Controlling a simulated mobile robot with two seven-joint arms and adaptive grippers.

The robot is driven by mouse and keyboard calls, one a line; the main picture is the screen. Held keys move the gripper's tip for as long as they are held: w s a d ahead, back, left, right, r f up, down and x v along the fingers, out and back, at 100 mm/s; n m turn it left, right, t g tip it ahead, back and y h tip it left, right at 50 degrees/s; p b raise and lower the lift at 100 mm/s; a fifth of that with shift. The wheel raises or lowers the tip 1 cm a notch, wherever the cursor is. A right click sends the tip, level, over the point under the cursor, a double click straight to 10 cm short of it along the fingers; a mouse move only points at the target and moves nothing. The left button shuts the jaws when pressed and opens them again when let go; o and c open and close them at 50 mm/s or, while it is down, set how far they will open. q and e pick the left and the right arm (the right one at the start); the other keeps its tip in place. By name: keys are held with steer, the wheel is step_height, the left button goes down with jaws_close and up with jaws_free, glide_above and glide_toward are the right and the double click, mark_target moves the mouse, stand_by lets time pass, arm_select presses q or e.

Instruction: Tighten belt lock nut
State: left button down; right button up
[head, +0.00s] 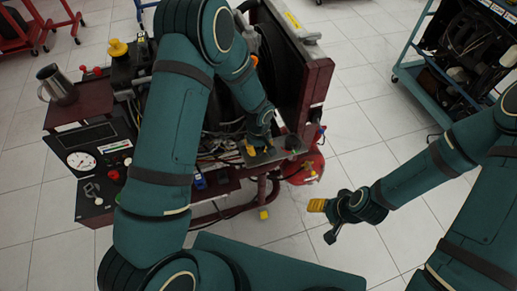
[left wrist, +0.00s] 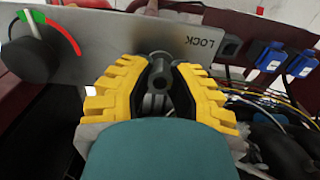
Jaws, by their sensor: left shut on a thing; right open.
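The belt lock nut (left wrist: 158,70) is a dark grey metal piece with a round hole in front of a metal plate (left wrist: 205,62) marked LOCK, in the left wrist view. My left gripper (left wrist: 160,82) has its yellow ridged fingers on either side of the nut, shut on it. Part of the nut is hidden between the fingers. In the head view my left gripper (head: 256,148) is at the front of the engine trainer, over the plate (head: 278,156); the nut is too small to tell there. My right gripper (head: 317,205) is open and empty over the floor, apart from the trainer.
A dial with a black knob (left wrist: 32,58) and green and red marks is on the plate's left. Blue connectors (left wrist: 285,60) and loose wires lie to the right. A metal mug (head: 57,84) stands on the trainer. Another trainer cart (head: 408,70) is at the right, with clear floor between.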

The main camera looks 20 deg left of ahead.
arm_select(q)
steer(key=m, duration=0.4)
steer(key=shift+m+b, duration=0.3)
steer(key=shift+b, duration=0.1)
steer(key=m, duration=0.4)
steer(key=shift+m, duration=0.3)
steer(key=m, duration=0.4)
steer(key=shift+b, duration=0.3)
steer(key=shift+m, duration=2.3)
steer(key=c, duration=0.8)
jaws_free()
